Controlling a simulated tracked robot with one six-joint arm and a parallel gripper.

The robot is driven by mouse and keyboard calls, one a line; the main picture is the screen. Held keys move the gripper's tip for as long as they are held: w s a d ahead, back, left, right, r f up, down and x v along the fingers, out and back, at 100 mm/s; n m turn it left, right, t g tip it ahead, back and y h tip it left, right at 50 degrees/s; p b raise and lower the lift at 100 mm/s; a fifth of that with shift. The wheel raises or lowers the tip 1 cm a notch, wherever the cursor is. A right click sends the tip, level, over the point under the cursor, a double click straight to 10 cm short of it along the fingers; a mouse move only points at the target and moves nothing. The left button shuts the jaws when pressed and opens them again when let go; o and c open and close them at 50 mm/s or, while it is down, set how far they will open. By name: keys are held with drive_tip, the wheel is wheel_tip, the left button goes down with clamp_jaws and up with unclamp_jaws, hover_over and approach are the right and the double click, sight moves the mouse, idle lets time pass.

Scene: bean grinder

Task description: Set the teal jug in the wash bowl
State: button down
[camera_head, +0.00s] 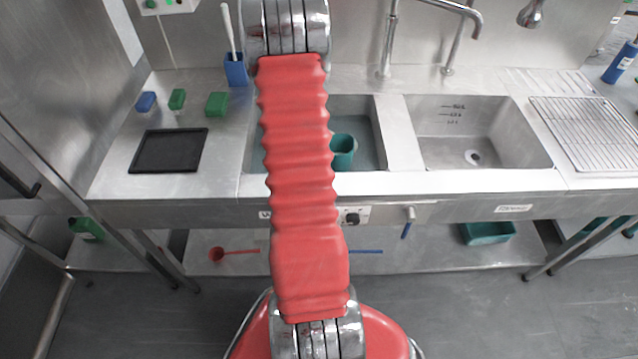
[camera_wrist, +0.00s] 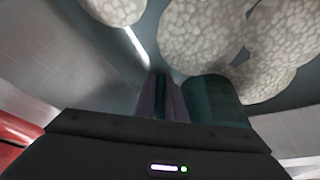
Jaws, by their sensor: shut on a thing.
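The teal jug (camera_head: 343,150) shows in the head view just right of my red arm, over or inside the left basin; I cannot tell whether it touches the bottom. In the wrist view the teal jug (camera_wrist: 212,100) is right beside the fingers of my gripper (camera_wrist: 161,98), which are shut on part of it; the exact grip is dark and unclear. My arm hides the gripper in the head view. The left basin (camera_head: 372,125), which looks like the wash bowl, has a blue-grey inside and is partly hidden by my arm.
Pale speckled rounded patches (camera_wrist: 205,35) lie beyond the jug in the wrist view. The right basin (camera_head: 480,130) is empty, with a tap (camera_head: 450,40) behind. A wire rack (camera_head: 585,125) is at right; a black tray (camera_head: 168,150) and a blue holder (camera_head: 236,72) are at left.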

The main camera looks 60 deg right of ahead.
drive_tip(key=shift+f, duration=1.35)
drive_tip(key=shift+f, duration=1.85)
drive_tip(key=c, duration=1.8)
unclamp_jaws()
drive_tip(key=shift+f, duration=0.1)
drive_tip(key=v, duration=1.2)
